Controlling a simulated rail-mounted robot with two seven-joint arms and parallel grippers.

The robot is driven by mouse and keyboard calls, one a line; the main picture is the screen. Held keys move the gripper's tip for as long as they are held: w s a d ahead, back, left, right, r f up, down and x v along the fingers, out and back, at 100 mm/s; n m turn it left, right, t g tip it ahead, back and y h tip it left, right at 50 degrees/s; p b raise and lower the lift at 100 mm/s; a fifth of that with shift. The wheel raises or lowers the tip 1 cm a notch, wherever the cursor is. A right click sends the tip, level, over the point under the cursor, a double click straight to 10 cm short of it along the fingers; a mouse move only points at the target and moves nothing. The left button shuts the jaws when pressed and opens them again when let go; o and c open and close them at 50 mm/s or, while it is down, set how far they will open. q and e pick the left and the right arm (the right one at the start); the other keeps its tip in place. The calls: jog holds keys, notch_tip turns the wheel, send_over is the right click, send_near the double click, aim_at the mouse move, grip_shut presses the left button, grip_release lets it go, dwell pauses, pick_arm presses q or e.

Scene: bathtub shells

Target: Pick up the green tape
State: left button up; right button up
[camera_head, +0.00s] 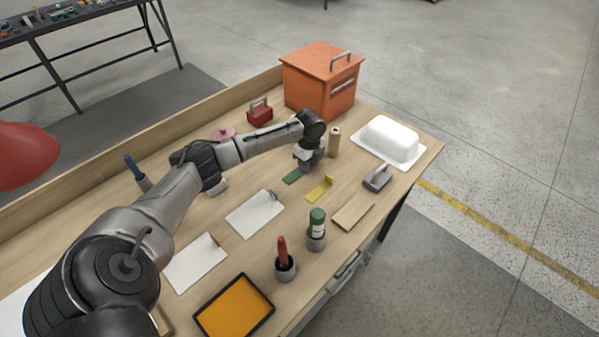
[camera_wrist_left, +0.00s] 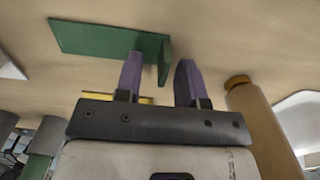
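The green tape (camera_head: 292,177) lies on the wooden workbench, partly hidden by my left gripper (camera_head: 309,167). In the left wrist view, the green tape (camera_wrist_left: 95,40) shows a flat strip with a short upright end. My left gripper (camera_wrist_left: 160,75) is open there, its two purple fingers apart. The upright end shows in the gap between the fingers, nearer the left one; I cannot tell whether they touch. My right gripper is not in view.
A yellow tape piece (camera_head: 320,189) lies close beside the gripper. A tan cylinder (camera_head: 334,142) stands just right of it. An orange box (camera_head: 321,82), a red box (camera_head: 259,111), a white domed dish (camera_head: 390,138) and a green-topped bottle (camera_head: 317,222) stand around.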

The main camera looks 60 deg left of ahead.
pick_arm(q)
grip_shut()
dwell(0.3)
